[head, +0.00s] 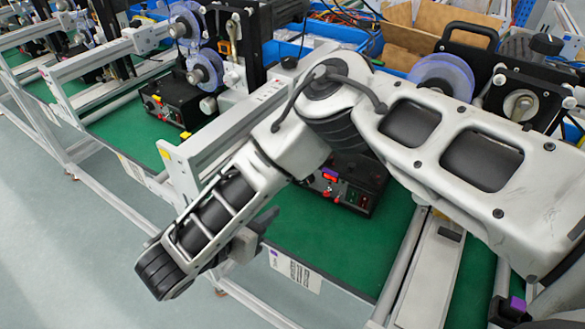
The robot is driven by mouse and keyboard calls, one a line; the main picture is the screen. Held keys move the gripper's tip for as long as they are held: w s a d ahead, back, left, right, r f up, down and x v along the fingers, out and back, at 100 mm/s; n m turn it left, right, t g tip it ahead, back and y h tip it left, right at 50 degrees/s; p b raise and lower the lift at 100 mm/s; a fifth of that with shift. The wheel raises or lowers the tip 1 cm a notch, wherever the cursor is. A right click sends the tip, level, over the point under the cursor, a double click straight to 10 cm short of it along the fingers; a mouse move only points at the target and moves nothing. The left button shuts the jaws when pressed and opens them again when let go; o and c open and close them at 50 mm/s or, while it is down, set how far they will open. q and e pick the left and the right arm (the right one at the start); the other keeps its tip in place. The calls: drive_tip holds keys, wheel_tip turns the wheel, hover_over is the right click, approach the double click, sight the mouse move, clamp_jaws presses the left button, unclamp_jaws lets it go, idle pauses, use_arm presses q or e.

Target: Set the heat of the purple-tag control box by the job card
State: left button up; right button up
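A black control box (358,192) with red, orange and green controls sits on the green mat in the middle, partly hidden behind my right forearm. A small purple-blue patch shows at its upper edge. A second black control box (182,108) with a yellow tag stands further left. A white printed card (295,271) hangs at the front edge of the bench; its text is too small to read. My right gripper (256,232) hangs at the front edge, left of the middle box and apart from it. Its fingers are mostly hidden by the wrist. My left gripper is out of view.
A purple block (517,304) sits on a rail at the lower right. Aluminium rails (430,265) divide the green bench (310,225). Reel machines (207,70) and blue bins (310,33) stand behind. Another card (132,168) hangs further left. The floor (60,240) at left is clear.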

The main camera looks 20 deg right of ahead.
approach(304, 182)
drive_tip(key=shift+w+d+f+b, duration=0.15)
drive_tip(key=shift+d+f+b, duration=0.2)
drive_tip(key=shift+d, duration=0.05)
drive_tip(key=shift+w+f, duration=0.1)
drive_tip(key=shift+w, duration=0.05)
drive_tip(key=x, duration=0.5)
drive_tip(key=shift+w+d+p, duration=0.25)
drive_tip(key=shift+d+p, duration=0.1)
drive_tip(key=shift+d, duration=0.05)
drive_tip(key=shift+w+d+f, duration=0.2)
drive_tip(key=shift+w+d, duration=0.2)
drive_tip(key=shift+d, duration=0.05)
drive_tip(key=c, duration=0.7)
